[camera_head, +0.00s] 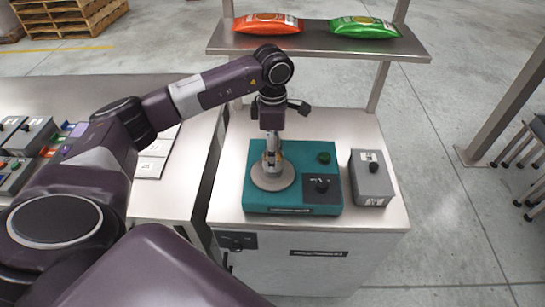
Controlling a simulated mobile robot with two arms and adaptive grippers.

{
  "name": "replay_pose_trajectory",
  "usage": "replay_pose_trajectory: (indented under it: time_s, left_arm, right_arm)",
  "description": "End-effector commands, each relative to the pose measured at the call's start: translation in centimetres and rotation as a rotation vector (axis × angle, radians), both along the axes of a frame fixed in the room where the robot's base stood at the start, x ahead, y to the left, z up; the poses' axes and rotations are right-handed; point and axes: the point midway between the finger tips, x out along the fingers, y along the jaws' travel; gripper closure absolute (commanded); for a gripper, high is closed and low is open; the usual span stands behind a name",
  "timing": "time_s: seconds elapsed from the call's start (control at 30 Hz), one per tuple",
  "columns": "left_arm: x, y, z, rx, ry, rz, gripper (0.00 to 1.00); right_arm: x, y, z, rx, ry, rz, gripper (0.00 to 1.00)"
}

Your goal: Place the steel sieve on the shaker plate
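The teal shaker unit (262,207) stands on the steel bench. Its round grey shaker plate (268,184) is at the unit's left half. My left gripper (272,162) points straight down over the plate, its fingertips at or just above the plate's middle. The fingers look close together, but they are small and I cannot tell whether they are shut or hold anything. I cannot pick out a separate steel sieve; any small metal piece there blends with the fingers. My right gripper is out of view.
A grey control box (371,187) stands right of the shaker. A raised shelf (318,44) behind carries an orange bag (268,23) and a green bag (363,28). Small switch boxes (28,137) crowd the left bench (65,92). Floor to the right is mostly clear.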

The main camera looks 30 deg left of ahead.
Motion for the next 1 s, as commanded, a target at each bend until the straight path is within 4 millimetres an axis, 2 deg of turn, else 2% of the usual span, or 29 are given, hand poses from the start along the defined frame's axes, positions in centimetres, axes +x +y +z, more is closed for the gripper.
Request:
replay_pose_trajectory:
  time_s: [0.03,0.1,0.3,0.5,0.67,1.0]
  left_arm:
    - [0.2,0.0,0.7,0.001,-0.007,-0.001,0.39]
    - [0.2,0.0,2.3,0.001,-0.008,-0.001,0.39]
    - [0.1,0.0,6.5,0.000,-0.004,0.000,0.39]
    - [0.1,0.0,9.0,0.001,-0.002,0.001,0.39]
    - [0.0,0.1,9.8,0.001,0.001,0.000,0.39]
    - [0.0,0.0,9.9,0.001,0.001,0.000,0.39]
  right_arm:
    - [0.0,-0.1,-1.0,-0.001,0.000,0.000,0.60]
    - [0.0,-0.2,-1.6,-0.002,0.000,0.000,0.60]
    - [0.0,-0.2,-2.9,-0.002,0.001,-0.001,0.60]
    - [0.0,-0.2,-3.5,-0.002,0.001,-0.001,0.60]
    - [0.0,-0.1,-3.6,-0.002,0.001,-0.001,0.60]
    - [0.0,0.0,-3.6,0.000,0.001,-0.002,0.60]
